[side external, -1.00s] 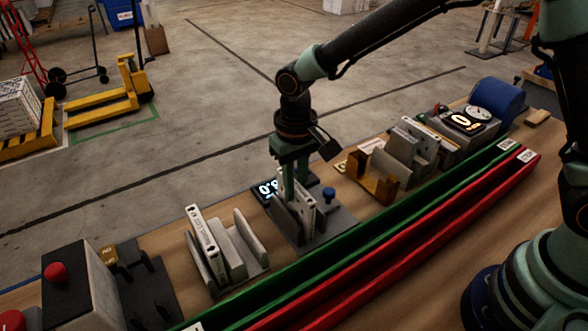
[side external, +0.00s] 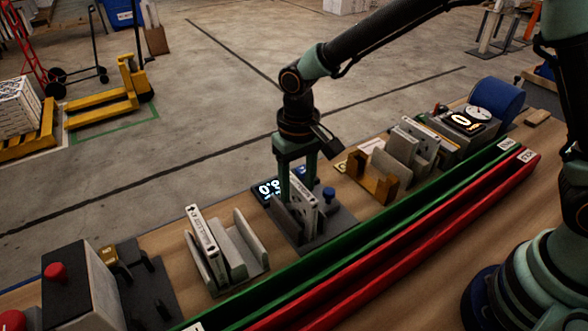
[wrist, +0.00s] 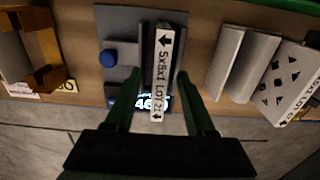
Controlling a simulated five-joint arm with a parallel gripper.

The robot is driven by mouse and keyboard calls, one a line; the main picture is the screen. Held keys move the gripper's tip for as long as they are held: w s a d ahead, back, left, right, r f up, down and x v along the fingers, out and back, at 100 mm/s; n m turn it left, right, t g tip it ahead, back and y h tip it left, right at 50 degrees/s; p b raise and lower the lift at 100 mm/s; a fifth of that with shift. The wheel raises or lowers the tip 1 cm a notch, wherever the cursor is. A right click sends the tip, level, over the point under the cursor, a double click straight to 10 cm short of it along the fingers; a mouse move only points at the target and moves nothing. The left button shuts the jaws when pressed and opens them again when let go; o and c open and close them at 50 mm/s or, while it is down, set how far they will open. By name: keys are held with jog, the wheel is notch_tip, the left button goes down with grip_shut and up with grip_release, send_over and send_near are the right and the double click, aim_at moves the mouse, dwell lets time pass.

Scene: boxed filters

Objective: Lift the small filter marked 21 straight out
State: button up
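The small filter marked 21 (wrist: 162,65) stands on edge in a dark grey holder (wrist: 118,20). Its white edge reads 5x5x1 LOT 21. In the side external view the filter (side external: 303,197) stands upright in the same holder. My gripper (wrist: 160,78) is open, with one finger on each side of the filter. In the wrist view a gap shows between the left finger and the filter; the right finger is close to it, and I cannot tell if it touches. In the side view my gripper (side external: 298,178) is above the holder, pointing down.
A blue knob (side external: 329,193) and a lit display (side external: 268,188) sit by the holder. A grey rack with another white filter (side external: 202,235) stands to the left, a brass-coloured holder (side external: 372,178) to the right. Green (side external: 380,205) and red (side external: 400,220) rails run in front.

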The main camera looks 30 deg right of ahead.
notch_tip(320, 180, up, 11)
jog(key=s+d+r+t, duration=0.2)
jog(key=s+d, duration=0.3)
jog(key=d, duration=0.4)
jog(key=s+d+r+t, duration=0.3)
jog(key=s+d, duration=0.2)
jog(key=d, duration=0.4)
jog(key=shift+d+r, duration=0.2)
jog(key=shift+r, duration=0.15)
jog(key=shift+s+d+f+t, duration=0.2)
jog(key=shift+d+t, duration=0.1)
jog(key=c, duration=0.3)
